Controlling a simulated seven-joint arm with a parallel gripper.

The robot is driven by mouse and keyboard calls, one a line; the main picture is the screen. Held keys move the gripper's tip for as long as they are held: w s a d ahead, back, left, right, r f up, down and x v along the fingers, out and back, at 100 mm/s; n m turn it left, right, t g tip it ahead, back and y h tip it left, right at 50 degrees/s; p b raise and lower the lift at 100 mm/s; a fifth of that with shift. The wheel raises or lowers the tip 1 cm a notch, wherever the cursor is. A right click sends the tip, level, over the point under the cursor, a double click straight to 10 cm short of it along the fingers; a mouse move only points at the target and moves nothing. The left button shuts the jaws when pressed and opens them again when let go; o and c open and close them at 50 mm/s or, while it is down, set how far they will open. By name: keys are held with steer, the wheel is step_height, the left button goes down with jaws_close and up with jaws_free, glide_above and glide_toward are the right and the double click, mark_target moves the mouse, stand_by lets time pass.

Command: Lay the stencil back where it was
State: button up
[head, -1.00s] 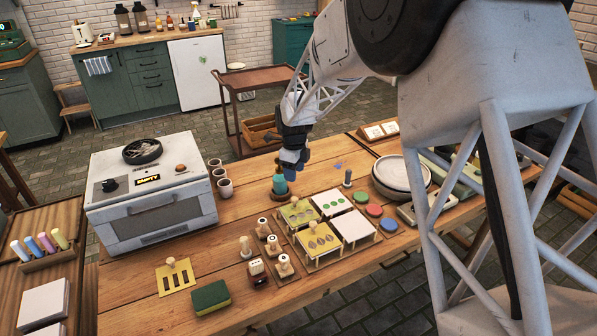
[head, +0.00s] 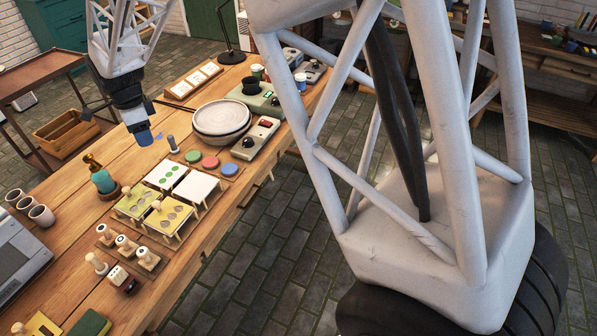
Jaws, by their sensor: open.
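Two yellow stencils with wooden knobs, one on the left (head: 130,205) and one on the right (head: 172,220), rest on low stands on the wooden table (head: 75,180). A third yellow stencil (head: 42,326) with slots lies at the bottom left, partly cut off by the frame. A tile with green dots (head: 161,175) and a plain white tile (head: 197,188) are on stands behind the first two. My gripper (head: 143,137) points down with bluish fingertips, above the far part of the table, apart from all the stencils. It appears open, with nothing seen in it.
A grey peg (head: 172,145) stands near my gripper. Green (head: 193,156), red (head: 210,162) and blue (head: 229,169) discs lie beside the tiles. A teal bottle (head: 104,181) and several stamps (head: 126,246) stand nearer.

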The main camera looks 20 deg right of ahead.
steer(key=s+d+r+n, duration=0.2)
steer(key=s+d+r, duration=0.2)
steer(key=d, duration=0.2)
steer(key=s+d+r+n, duration=0.2)
steer(key=s+d+r, duration=0.1)
steer(key=d, duration=0.3)
steer(key=s+d+n, duration=0.3)
steer(key=s+d, duration=0.4)
steer(key=s, duration=0.3)
steer(key=s+d+r+n+t, duration=0.1)
steer(key=s+d+n, duration=0.3)
steer(key=s, duration=0.6)
steer(key=s+d+r+n+t, duration=0.1)
steer(key=s+d+n, duration=0.3)
steer(key=s+d, duration=0.5)
steer(key=shift+s+d, duration=0.35)
steer(key=shift+s, duration=0.4)
